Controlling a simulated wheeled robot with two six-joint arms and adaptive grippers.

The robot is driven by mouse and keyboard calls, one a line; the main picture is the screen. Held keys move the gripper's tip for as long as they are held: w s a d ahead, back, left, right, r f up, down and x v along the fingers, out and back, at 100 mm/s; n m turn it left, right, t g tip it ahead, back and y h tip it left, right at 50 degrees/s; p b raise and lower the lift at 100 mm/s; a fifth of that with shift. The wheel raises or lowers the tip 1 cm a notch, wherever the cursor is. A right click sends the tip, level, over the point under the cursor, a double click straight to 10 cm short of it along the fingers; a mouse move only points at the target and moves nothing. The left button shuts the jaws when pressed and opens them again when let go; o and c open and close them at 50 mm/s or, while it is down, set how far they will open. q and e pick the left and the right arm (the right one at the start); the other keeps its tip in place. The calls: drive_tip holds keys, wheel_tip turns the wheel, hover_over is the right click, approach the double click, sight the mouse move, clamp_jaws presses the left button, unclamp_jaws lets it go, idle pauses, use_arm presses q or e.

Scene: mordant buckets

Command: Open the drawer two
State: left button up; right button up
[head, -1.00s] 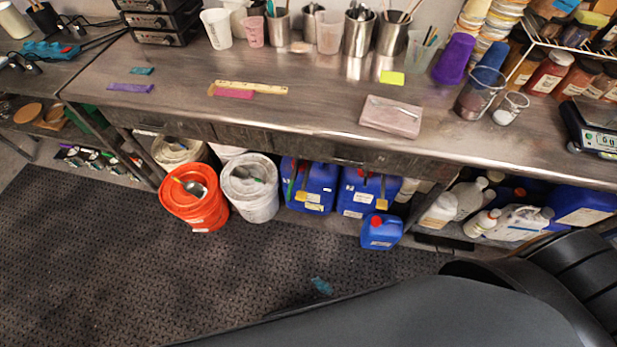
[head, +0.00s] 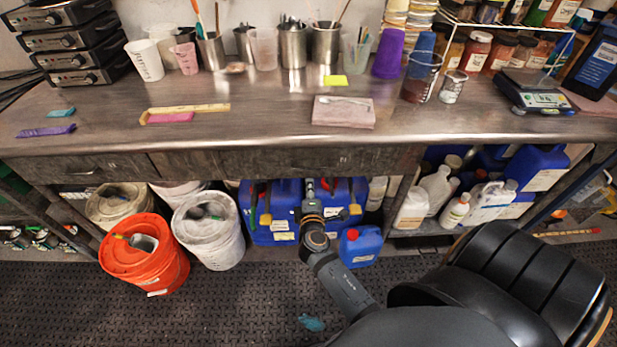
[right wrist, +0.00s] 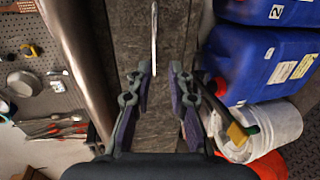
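The metal bench has drawer fronts under its top: a left one (head: 75,170), a narrower middle one (head: 185,164) and a wide right one (head: 270,160). I cannot read which is drawer two. My right gripper (head: 310,185) is in front of the wide right drawer's lower edge. In the right wrist view my right gripper (right wrist: 160,72) is open and empty, its two fingers spread before the grey drawer front (right wrist: 130,25). A thin metal handle (right wrist: 154,40) lies just ahead, between the lines of the fingertips, not visibly touched. The drawer looks shut. My left gripper is not in view.
Below the drawers stand an orange bucket (head: 146,258), a white bucket (head: 210,232), blue canisters (head: 270,215) and a small blue canister (head: 360,245), close under my right arm. White bottles (head: 412,210) stand right. The dark mat (head: 230,310) in front is mostly clear.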

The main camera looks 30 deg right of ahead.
sight(309, 168)
drive_tip(key=x, duration=0.7)
drive_tip(key=r+x, duration=0.1)
drive_tip(key=x, duration=0.2)
drive_tip(key=shift+w+d+f, duration=0.1)
drive_tip(key=shift+w+d, duration=0.1)
drive_tip(key=shift+w, duration=0.05)
clamp_jaws()
